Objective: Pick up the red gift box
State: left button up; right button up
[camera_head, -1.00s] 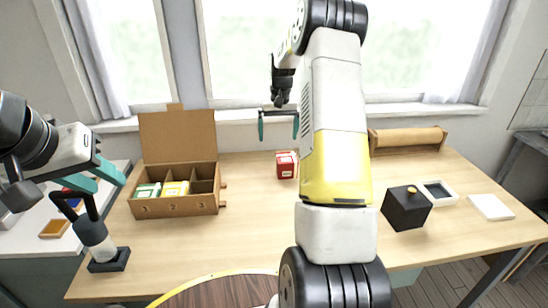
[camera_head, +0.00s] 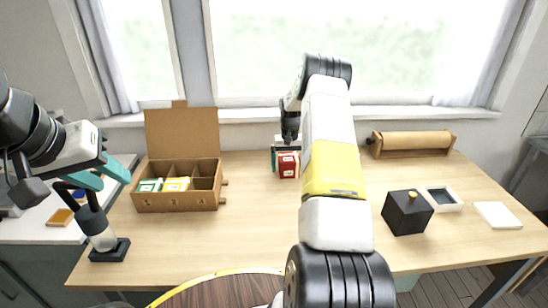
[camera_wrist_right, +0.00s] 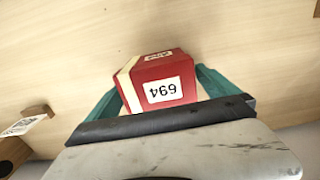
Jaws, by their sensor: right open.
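The red gift box (camera_head: 288,165) stands on the wooden table near its back edge, left of my right arm. In the right wrist view the red box (camera_wrist_right: 160,82) shows a white label with "694" and a pale stripe. My right gripper (camera_wrist_right: 158,97) is open, its teal fingers on either side of the box; whether they touch it I cannot tell. In the head view one teal finger of it shows left of the box; my arm hides part of the rest. My left gripper (camera_head: 112,178) is at the far left, its teal fingers apart and nothing seen between them.
A cardboard box with numbered compartments (camera_head: 178,202) stands at the left, holding green and yellow packets. A dark cube with a gold knob (camera_head: 407,212), a white tray (camera_head: 443,198), a white pad (camera_head: 497,215) and a brown roll (camera_head: 411,143) are at the right. The table's middle is clear.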

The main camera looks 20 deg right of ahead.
jog(key=shift+f, duration=0.35)
jog(key=c, duration=1.7)
jog(key=shift+c, duration=0.2)
jog(key=shift+r, duration=0.1)
